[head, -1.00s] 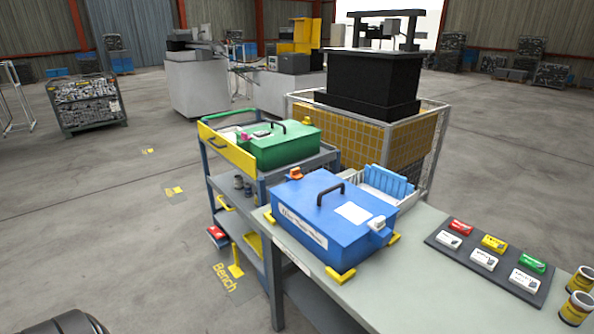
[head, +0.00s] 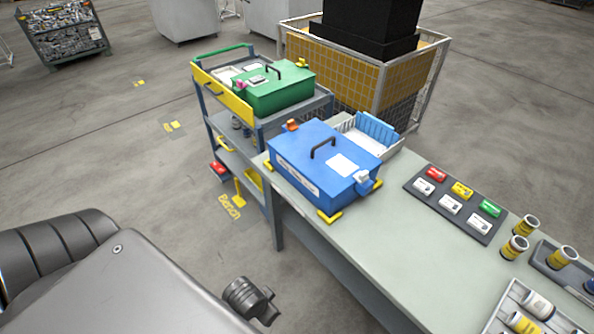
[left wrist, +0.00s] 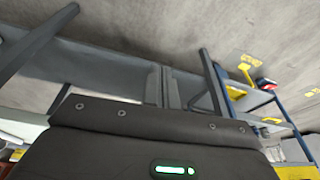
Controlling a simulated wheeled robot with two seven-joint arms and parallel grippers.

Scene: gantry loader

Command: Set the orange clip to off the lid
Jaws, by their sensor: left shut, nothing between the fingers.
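The blue box (head: 302,181) with its blue lid (head: 296,150) and black handle (head: 322,146) stands on the near left end of the bench (head: 408,230). The orange clip (head: 292,125) is at the lid's far left edge; I cannot tell exactly how it sits against the lid. A pale grey clip (head: 363,180) is on the box's right side. In the left wrist view my left gripper (left wrist: 164,72) is shut and empty, apart from the box and clip, with floor and bench frame behind it. My right gripper is not in view.
A cart (head: 228,104) with a green box (head: 275,88) stands behind the bench's left end. A white bin (head: 350,128) with blue dividers is behind the blue box. A dark mat (head: 415,196) with small cartons and several cans lie right. Bench space in front of the mat is clear.

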